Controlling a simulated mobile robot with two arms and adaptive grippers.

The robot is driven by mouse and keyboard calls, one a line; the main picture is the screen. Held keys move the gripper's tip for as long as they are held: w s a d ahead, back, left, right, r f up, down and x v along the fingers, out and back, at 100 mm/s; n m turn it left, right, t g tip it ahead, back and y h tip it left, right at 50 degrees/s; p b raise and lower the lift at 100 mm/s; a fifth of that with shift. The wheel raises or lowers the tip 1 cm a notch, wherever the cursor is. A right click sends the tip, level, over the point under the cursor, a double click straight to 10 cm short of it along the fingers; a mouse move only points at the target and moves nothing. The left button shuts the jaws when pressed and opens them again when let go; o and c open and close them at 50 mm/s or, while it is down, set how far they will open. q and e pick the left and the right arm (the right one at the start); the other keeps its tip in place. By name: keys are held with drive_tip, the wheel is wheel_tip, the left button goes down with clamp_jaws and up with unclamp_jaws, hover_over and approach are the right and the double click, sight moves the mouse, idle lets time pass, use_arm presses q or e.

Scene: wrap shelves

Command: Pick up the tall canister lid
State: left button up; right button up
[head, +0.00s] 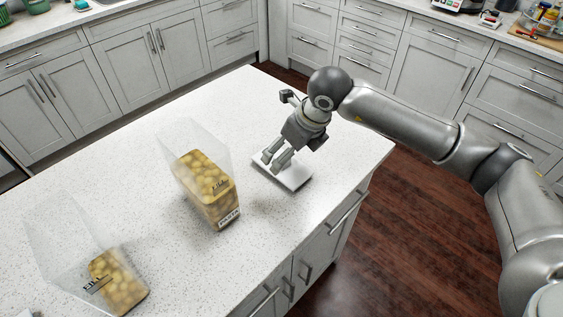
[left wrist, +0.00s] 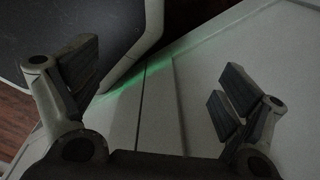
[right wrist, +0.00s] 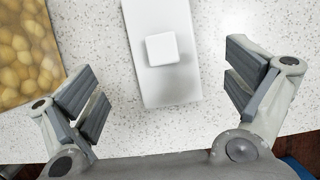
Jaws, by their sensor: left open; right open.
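The canister lid is a flat white rectangle (head: 294,178) lying on the speckled white island top, right of the larger canister. In the right wrist view the lid (right wrist: 170,90) shows a raised square knob (right wrist: 162,49) on top. My right gripper (head: 274,160) is just above the lid, its fingers spread. In the right wrist view the open fingers (right wrist: 163,92) stand to either side of the lid with nothing between them gripped. My left gripper (left wrist: 155,85) is open and empty, low beside pale panels; it is outside the head view.
A clear open-topped canister (head: 205,188) with yellowish round contents stands left of the lid. A second clear canister (head: 118,282) stands at front left. The island top (head: 110,190) is clear between them and behind. Drawer handles (head: 346,212) project from the island's right side.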

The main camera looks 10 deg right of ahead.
drive_tip(key=shift+w+f, duration=0.15)
drive_tip(key=shift+f, duration=0.25)
drive_tip(key=p+x, duration=0.2)
drive_tip(key=x, duration=0.3)
drive_tip(key=shift+w+r, duration=0.1)
drive_tip(key=shift+w, duration=0.1)
drive_tip(key=shift+w+a+f, duration=0.1)
drive_tip(key=shift+w+f, duration=0.05)
drive_tip(key=shift+f, duration=0.2)
use_arm(q)
drive_tip(key=r, duration=0.1)
drive_tip(key=w+r, duration=0.1)
drive_tip(key=shift+w+d+r, duration=0.1)
drive_tip(key=shift+d+r, duration=0.15)
drive_tip(key=shift+r, duration=0.05)
use_arm(e)
drive_tip(key=shift+c, duration=0.2)
drive_tip(key=shift+r, duration=0.1)
drive_tip(key=c, duration=1.1)
